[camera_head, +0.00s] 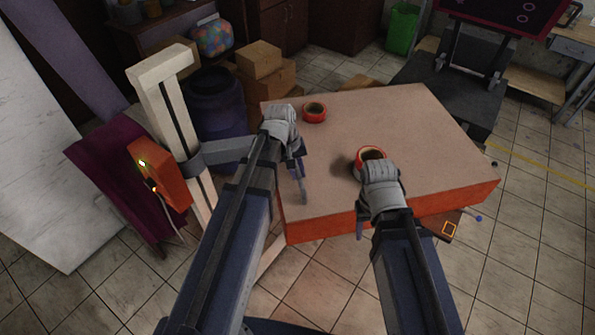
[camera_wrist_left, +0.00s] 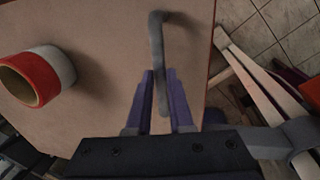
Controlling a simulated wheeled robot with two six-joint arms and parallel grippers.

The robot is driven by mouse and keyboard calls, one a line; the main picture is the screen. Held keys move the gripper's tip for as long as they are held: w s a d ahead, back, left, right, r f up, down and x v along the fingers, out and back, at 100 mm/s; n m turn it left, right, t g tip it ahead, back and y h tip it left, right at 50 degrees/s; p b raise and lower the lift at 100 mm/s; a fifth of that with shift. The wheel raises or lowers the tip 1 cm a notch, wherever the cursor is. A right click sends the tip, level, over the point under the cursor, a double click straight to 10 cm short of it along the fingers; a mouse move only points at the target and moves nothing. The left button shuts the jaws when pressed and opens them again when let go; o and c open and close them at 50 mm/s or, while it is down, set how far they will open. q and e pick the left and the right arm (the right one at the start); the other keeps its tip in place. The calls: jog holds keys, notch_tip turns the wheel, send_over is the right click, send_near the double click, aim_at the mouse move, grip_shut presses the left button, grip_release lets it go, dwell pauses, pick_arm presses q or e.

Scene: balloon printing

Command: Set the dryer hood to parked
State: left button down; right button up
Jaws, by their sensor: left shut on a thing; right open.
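A wide box with a tan top and orange sides (camera_head: 425,120), seemingly the dryer hood, fills the middle of the head view. A grey arm (camera_head: 228,150) links its left side to a pale upright post (camera_head: 165,95). Its top also fills much of the left wrist view (camera_wrist_left: 105,50). My left gripper (camera_head: 297,165) is shut on a grey bar handle (camera_wrist_left: 156,45) at the hood's edge; its two fingers (camera_wrist_left: 160,90) sit either side of the bar. My right gripper (camera_head: 364,215) is open, over the hood's front part, holding nothing visible. Its fingertips are partly hidden.
Two red-rimmed rings (camera_head: 315,112) (camera_head: 371,155) are on the hood's top. An orange box with a lit green spot (camera_head: 160,175) is by the post. A dark blue barrel (camera_head: 215,105) and cardboard boxes (camera_head: 262,60) stand behind. Tiled floor is open at right.

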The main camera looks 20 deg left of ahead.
aim_at(303, 111)
pick_arm(q)
jog(key=w+n, duration=0.1)
jog(key=w, duration=0.4)
jog(key=w+n, duration=0.1)
jog(key=w, duration=0.5)
jog(key=w+n, duration=0.2)
jog(key=w, duration=0.4)
jog(key=shift+a+t+y, duration=0.3)
jog(key=shift+a, duration=0.05)
jog(key=w+a+n, duration=0.1)
jog(key=w+a, duration=0.1)
jog(key=w, duration=0.2)
jog(key=w+a+n, duration=0.1)
jog(key=w+a, duration=0.1)
jog(key=w, duration=0.3)
jog(key=w+a+n, duration=0.2)
jog(key=w, duration=0.3)
jog(key=shift+y, duration=0.3)
jog(key=shift+w+a+n, duration=0.3)
jog(key=shift+w+a, duration=0.3)
jog(key=shift+w, duration=0.25)
jog(key=shift+w+a+r+t, duration=0.1)
jog(key=shift+t, duration=0.2)
jog(key=c, duration=1.2)
grip_release()
jog(key=shift+c, duration=0.2)
jog(key=o, duration=0.4)
jog(key=shift+a, duration=0.1)
